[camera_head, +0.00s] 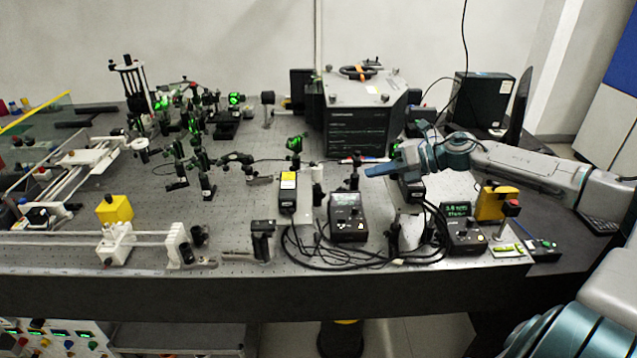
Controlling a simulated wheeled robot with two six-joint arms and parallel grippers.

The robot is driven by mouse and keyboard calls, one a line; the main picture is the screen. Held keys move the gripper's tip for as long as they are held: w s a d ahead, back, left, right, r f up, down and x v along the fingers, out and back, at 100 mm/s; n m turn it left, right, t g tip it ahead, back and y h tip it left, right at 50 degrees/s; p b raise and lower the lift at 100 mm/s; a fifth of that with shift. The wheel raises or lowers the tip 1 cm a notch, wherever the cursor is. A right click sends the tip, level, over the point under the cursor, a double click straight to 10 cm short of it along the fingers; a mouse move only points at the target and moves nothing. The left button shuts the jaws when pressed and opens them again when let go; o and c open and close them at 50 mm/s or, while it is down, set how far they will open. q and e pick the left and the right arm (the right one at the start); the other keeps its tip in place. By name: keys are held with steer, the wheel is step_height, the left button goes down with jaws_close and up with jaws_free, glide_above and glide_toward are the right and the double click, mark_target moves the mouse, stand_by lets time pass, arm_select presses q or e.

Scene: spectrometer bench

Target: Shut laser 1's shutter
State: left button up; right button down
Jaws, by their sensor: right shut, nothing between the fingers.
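My right gripper (372,171) reaches in from the right, shut and empty, with its tip pointing left above the bench. Just below it is a dark laser-like head (411,190), partly hidden by my arm. A second dark head with a yellow label (288,192) stands further left. A black control box with a small display (347,217) stands in front, between the two heads. Another control box with a lit green display (462,232) stands to the right. I cannot read which is laser 1, and I cannot make out a shutter's position. My left gripper is out of view.
A large dark instrument (362,118) stands behind the gripper. Black cables (335,254) loop across the bench front. Optics with green light crowd the back left. The front-left bench has some bare room.

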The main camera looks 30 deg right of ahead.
arm_select(q)
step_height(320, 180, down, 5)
steer(key=b, duration=0.4)
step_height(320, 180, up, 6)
steer(key=p, duration=0.6)
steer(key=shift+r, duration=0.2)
arm_select(e)
steer(key=w+a+f, duration=0.3)
steer(key=w+a, duration=0.5)
steer(key=w, duration=0.4)
steer(key=shift+w+a+f, duration=0.2)
steer(key=shift+w+a, duration=0.05)
arm_select(q)
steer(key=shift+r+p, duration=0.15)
steer(key=shift+p, duration=0.2)
arm_select(e)
steer(key=shift+r, duration=0.1)
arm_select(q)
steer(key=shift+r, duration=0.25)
arm_select(e)
steer(key=shift+a+r+h, duration=0.1)
steer(key=shift+r+h, duration=0.05)
steer(key=shift+h, duration=0.15)
